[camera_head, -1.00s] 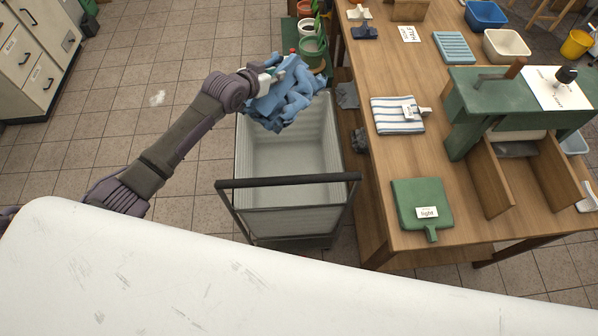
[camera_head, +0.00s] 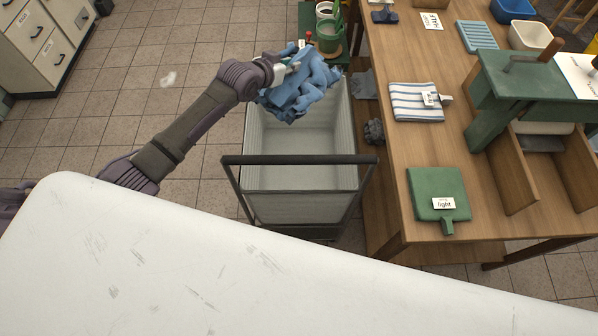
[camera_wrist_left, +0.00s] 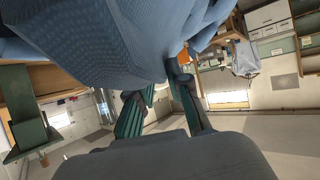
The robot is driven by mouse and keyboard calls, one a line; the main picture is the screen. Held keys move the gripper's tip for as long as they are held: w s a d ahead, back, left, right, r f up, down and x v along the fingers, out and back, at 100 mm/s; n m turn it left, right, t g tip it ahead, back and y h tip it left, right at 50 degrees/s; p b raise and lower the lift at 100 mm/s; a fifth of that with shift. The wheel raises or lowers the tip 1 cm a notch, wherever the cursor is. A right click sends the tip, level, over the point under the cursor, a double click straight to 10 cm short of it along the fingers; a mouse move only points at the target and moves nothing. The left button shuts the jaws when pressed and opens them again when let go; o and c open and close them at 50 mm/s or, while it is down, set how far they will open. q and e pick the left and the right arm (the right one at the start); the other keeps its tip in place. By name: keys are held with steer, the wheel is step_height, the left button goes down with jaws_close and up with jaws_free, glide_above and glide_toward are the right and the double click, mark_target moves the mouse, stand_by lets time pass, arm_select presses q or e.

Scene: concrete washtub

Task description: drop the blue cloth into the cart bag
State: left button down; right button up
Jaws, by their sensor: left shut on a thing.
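The crumpled blue cloth (camera_head: 301,90) hangs bunched from my left gripper (camera_head: 281,72) in the head view. The left gripper is shut on it. In the left wrist view the cloth (camera_wrist_left: 110,35) fills the top, in front of the finger pads (camera_wrist_left: 160,105). The cart bag (camera_head: 300,185) is a pale, open-topped bin in a dark frame with a push bar. The cloth is over the bag's far end, above the rim; the bag's visible inside looks empty. My right gripper is not in view.
A wooden table (camera_head: 400,160) stands close to the cart's right side, with a striped towel (camera_head: 412,103) and a green board (camera_head: 436,190) on it. Potted plants (camera_head: 330,38) stand beyond the cart.

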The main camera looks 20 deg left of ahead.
arm_select(q)
steer(key=c, duration=1)
jaws_free()
steer(key=shift+w, duration=0.1)
steer(key=shift+s, duration=0.25)
steer(key=v, duration=1.1)
steer(key=shift+s+a+r, duration=0.1)
steer(key=shift+s+r, duration=0.15)
steer(key=shift+s, duration=0.05)
